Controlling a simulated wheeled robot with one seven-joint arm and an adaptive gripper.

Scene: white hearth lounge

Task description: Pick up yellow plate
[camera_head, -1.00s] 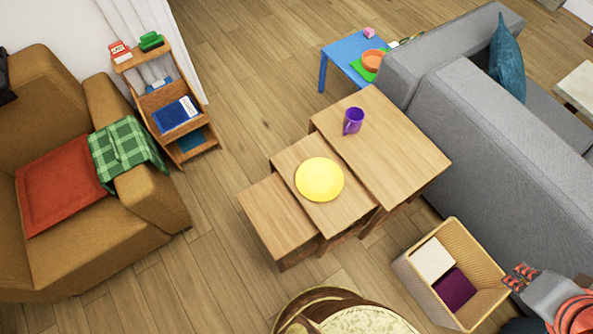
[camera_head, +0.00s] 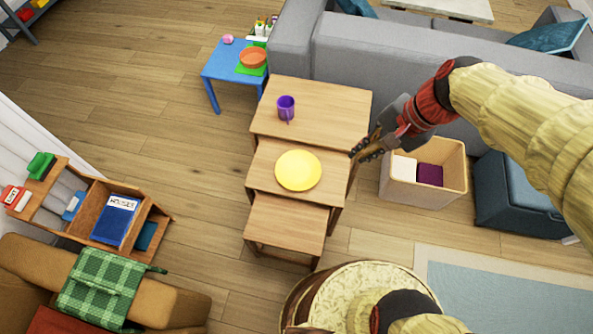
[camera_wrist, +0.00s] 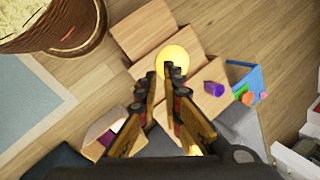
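The yellow plate (camera_head: 298,170) is round and lies flat on the middle step of a set of wooden nesting tables (camera_head: 256,174). My gripper (camera_head: 362,150) is to the right of the plate in the head view, raised above the floor and apart from it. In the wrist view the plate (camera_wrist: 172,60) shows beyond the fingertips of my gripper (camera_wrist: 162,82), partly hidden by them. The two fingers stand apart with nothing between them.
A purple mug (camera_head: 286,107) stands on the tallest nesting table. A blue table (camera_head: 222,70) and grey sofa (camera_head: 335,60) are behind. Floor left of the tables is clear.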

